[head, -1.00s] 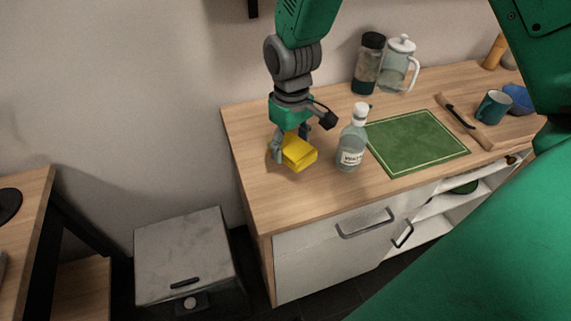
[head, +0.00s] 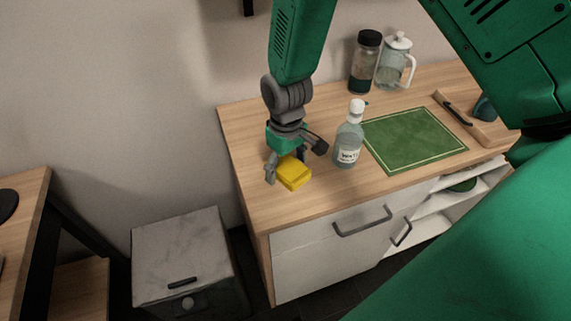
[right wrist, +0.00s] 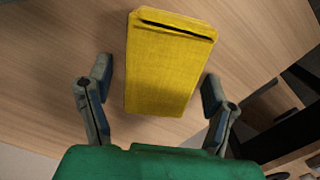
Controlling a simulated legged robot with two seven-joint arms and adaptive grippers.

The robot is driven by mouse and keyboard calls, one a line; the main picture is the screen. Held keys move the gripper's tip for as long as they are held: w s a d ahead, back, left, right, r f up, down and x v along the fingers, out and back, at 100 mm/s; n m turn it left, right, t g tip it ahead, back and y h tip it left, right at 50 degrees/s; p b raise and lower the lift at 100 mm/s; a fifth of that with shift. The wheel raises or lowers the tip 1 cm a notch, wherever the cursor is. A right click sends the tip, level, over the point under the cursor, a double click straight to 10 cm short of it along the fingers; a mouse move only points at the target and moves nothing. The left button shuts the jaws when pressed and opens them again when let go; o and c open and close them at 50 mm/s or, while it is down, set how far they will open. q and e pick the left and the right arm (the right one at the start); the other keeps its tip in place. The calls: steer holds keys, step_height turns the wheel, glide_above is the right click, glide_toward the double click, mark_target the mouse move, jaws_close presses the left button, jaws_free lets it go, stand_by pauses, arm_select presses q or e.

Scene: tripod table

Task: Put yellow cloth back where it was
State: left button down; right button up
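The yellow cloth (head: 293,173), a folded block, is at the left part of the wooden counter, left of the bottle, and appears to rest on the wood. In the right wrist view the cloth (right wrist: 162,65) lies between the fingers of my right gripper (right wrist: 158,92), with a gap on each side. The right gripper is open and also shows in the head view (head: 286,167), coming down from above behind the cloth. My left gripper is not in view.
A clear labelled bottle (head: 347,140) stands right of the cloth, beside a green mat (head: 413,138). A dark-lidded jar (head: 364,65) and a glass jug (head: 395,65) stand at the back. The wooden counter (head: 250,130) is bare around the cloth. A grey bin (head: 180,255) stands below left.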

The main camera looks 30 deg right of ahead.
mark_target(287, 164)
steer(key=shift+d, duration=0.1)
steer(key=shift+r, duration=0.1)
steer(key=shift+r, duration=0.25)
step_height(287, 164, up, 12)
steer(key=shift+f+p, duration=0.2)
steer(key=shift+p, duration=0.15)
stand_by(0.3)
